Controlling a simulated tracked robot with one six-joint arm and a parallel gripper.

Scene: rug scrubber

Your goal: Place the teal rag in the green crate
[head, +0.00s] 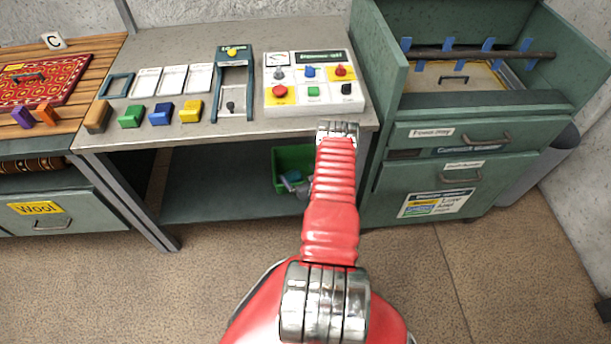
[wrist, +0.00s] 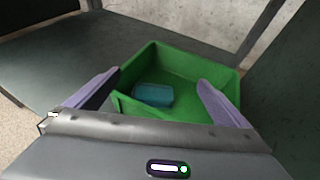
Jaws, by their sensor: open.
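The green crate (head: 288,154) stands on the lower shelf under the workbench, partly hidden behind my red arm in the head view. In the wrist view the crate (wrist: 205,67) is just ahead of my gripper, its open top facing me. The teal rag (wrist: 153,95) lies inside on the crate's floor, a small flat block shape; a bit of teal (head: 292,176) also shows in the head view. My gripper (wrist: 158,77) is open, its two purple fingers apart at either side of the rag in the picture. Nothing is held between them.
The dark lower shelf (head: 220,185) is bare left of the crate. The bench top (head: 190,50) above carries a button panel (head: 310,82), trays and coloured blocks. A green drawer cabinet (head: 455,150) closes off the right side. A bench leg (head: 125,200) stands at the left.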

